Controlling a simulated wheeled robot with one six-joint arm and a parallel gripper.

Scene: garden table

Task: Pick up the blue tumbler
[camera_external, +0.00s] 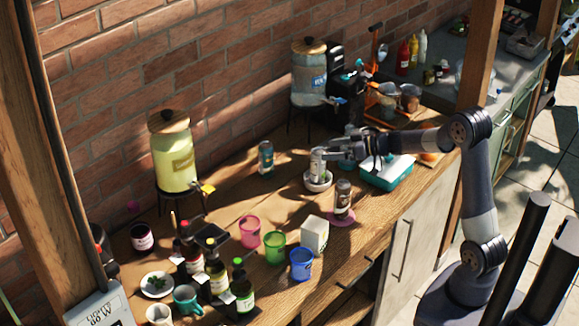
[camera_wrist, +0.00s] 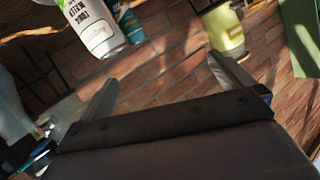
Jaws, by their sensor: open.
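The blue tumbler (camera_external: 301,264) stands upright on the wooden table (camera_external: 215,216) near its front edge, beside a green tumbler (camera_external: 274,247) and a white carton (camera_external: 314,236). My gripper (camera_external: 330,150) is open above the table, further back and to the right of the blue tumbler, close to a white-labelled can (camera_external: 317,166) in a small bowl. In the wrist view my gripper (camera_wrist: 160,75) shows two spread fingers with nothing held between them. The white-labelled can (camera_wrist: 92,24) shows beyond the fingers there. The blue tumbler does not show in the wrist view.
A pink tumbler (camera_external: 249,232) stands left of the green one. A dark can (camera_external: 342,197) on a pink coaster stands right of the carton. Several bottles (camera_external: 242,290) crowd the front left. The table's middle has free room.

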